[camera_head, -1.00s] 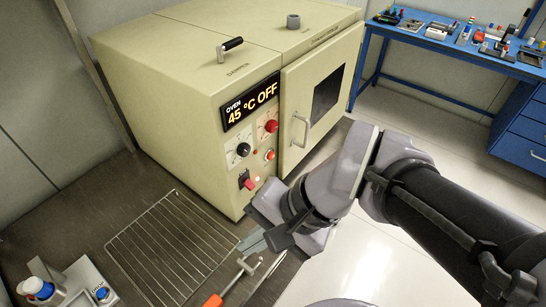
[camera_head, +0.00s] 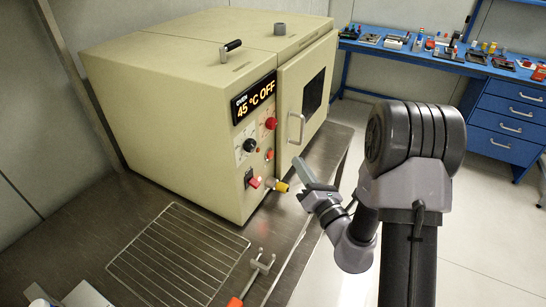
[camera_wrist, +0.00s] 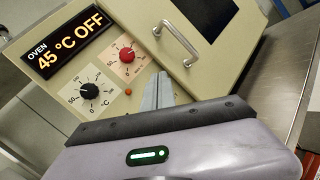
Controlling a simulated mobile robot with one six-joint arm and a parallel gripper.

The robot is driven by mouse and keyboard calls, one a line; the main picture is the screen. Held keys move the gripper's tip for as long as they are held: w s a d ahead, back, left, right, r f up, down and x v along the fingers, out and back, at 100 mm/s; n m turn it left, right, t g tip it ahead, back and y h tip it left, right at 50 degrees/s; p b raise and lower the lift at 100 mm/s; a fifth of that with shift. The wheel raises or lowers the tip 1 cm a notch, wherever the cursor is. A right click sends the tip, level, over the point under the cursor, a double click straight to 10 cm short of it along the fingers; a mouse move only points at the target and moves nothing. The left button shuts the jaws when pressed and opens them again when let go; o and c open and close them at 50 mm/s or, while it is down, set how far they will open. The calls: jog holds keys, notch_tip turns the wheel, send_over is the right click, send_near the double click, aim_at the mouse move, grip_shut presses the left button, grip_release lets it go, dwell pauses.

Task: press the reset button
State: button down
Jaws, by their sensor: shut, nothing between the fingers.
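The cream oven's (camera_head: 165,120) front panel carries a small round red button (camera_head: 269,155) below the red knob (camera_head: 270,123). No reset label is legible, so I cannot be sure it is the reset button. The wrist view also shows the fingers (camera_wrist: 157,92) together. Contact with the panel cannot be told.
A black knob (camera_head: 249,145), a red switch (camera_head: 252,182) and the display reading 45 °C OFF (camera_head: 254,98) are on the panel. The door handle (camera_head: 297,128) is close to my fingers. A wire rack (camera_head: 180,255) and a red-handled tool (camera_head: 250,275) lie on the bench.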

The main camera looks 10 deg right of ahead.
aim_at(271, 155)
jog(key=d+f+m+h, duration=0.1)
jog(key=d, duration=0.1)
jog(key=d+f+m+h, duration=0.1)
jog(key=f, duration=0.1)
jog(key=shift+w+d+f+h, duration=0.1)
jog(key=shift+d+h, duration=0.25)
jog(key=shift+h, duration=0.05)
jog(key=shift+a, duration=0.1)
jog(key=shift+w+a+p, duration=0.65)
jog(key=shift+w+a, duration=0.2)
jog(key=shift+a, duration=0.35)
jog(key=shift+w+a+p, duration=0.65)
jog(key=shift+w+a, duration=0.25)
jog(key=shift+a, duration=0.25)
jog(key=shift+w+a+p, duration=0.65)
jog(key=shift+w+a, duration=0.2)
jog(key=shift+a, duration=0.35)
jog(key=shift+w+a, duration=0.25)
jog(key=shift+a, duration=0.05)
